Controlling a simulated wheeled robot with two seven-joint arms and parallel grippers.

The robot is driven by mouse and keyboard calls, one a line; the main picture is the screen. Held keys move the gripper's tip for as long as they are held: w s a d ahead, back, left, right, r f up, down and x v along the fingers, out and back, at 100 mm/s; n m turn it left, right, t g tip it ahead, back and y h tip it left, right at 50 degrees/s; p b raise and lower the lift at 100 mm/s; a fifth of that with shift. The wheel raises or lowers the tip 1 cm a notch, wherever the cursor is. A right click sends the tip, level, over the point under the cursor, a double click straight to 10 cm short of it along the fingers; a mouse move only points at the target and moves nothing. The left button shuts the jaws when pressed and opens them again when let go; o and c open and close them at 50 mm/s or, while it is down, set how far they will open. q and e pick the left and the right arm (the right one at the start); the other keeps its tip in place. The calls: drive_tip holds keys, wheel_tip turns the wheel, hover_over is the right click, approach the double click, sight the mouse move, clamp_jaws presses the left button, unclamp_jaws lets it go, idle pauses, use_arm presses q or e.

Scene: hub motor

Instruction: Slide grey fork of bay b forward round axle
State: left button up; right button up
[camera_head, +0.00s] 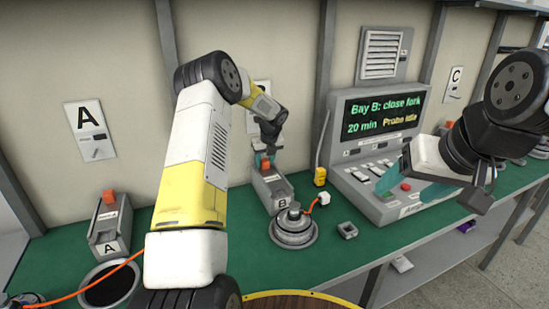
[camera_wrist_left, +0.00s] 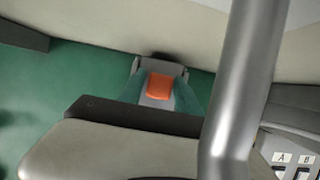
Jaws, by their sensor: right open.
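The bay B fork unit (camera_head: 272,189) is a grey block marked B on the green bench, with an orange grip (camera_head: 265,165) at its back end. The hub motor (camera_head: 293,228) is a round grey disc with a raised centre, just in front of the block. My left gripper (camera_head: 262,160) is down at the orange grip. In the left wrist view its teal fingertips flank the orange grip (camera_wrist_left: 159,86); whether they press on it is unclear. The axle's fit in the fork cannot be made out. My right gripper (camera_head: 390,178) is open and empty before the console.
The console (camera_head: 375,130) reads "Bay B: close fork" and "Probe idle". A yellow item (camera_head: 320,176), a white plug (camera_head: 324,198) on an orange cable and a small grey square part (camera_head: 347,230) lie nearby. Bay A's fork unit (camera_head: 110,225) stands left. Bench between is clear.

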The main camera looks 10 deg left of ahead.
use_arm(q)
clamp_jaws()
idle(1.3)
